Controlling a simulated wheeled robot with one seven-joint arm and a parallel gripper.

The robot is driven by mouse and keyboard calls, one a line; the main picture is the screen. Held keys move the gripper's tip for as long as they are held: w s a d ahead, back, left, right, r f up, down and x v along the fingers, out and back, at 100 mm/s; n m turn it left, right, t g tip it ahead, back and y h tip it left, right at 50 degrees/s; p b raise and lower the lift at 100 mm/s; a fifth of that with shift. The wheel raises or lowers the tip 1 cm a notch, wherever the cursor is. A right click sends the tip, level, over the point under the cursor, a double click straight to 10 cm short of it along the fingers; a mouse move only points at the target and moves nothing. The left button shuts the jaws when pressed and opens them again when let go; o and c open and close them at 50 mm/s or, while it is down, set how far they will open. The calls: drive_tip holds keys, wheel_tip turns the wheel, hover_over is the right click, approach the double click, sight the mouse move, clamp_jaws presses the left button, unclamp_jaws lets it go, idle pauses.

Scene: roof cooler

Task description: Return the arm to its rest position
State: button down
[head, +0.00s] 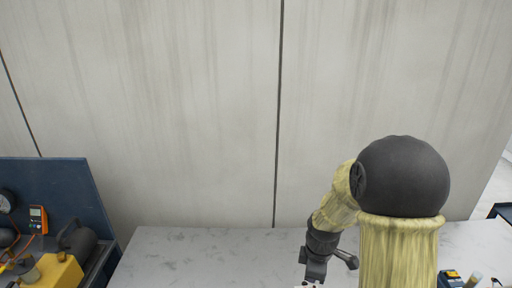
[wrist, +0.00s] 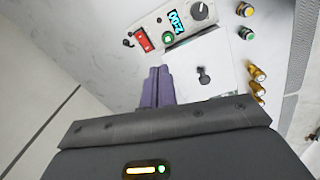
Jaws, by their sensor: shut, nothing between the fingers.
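My arm, with a pale yellow-green sleeve and dark joints, stands at the right of the head view and bends down toward the pale marbled worktop (head: 200,250). Its wrist reaches the bottom edge there, so the fingertips are cut off. In the wrist view my gripper (wrist: 158,85) shows two purple fingers side by side, shut with nothing between them. They point toward a light control panel (wrist: 222,75).
The panel has a red switch (wrist: 145,40), a lit display (wrist: 175,21), a green button (wrist: 168,37) and a knob (wrist: 199,11). Brass fittings (wrist: 257,73) lie right of it. A dark blue case (head: 65,190) with a multimeter (head: 38,219) stands left. A grey wall (head: 180,110) rises behind.

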drive_tip(key=s+r+m+t, duration=0.1)
drive_tip(key=s+r+m, duration=0.5)
drive_tip(key=s+m, duration=0.4)
drive_tip(key=m, duration=0.4)
drive_tip(key=shift+s+r+m+t, duration=0.15)
drive_tip(key=shift+m+t, duration=0.15)
drive_tip(key=shift+m, duration=0.1)
drive_tip(key=shift+a, duration=0.1)
idle(1.1)
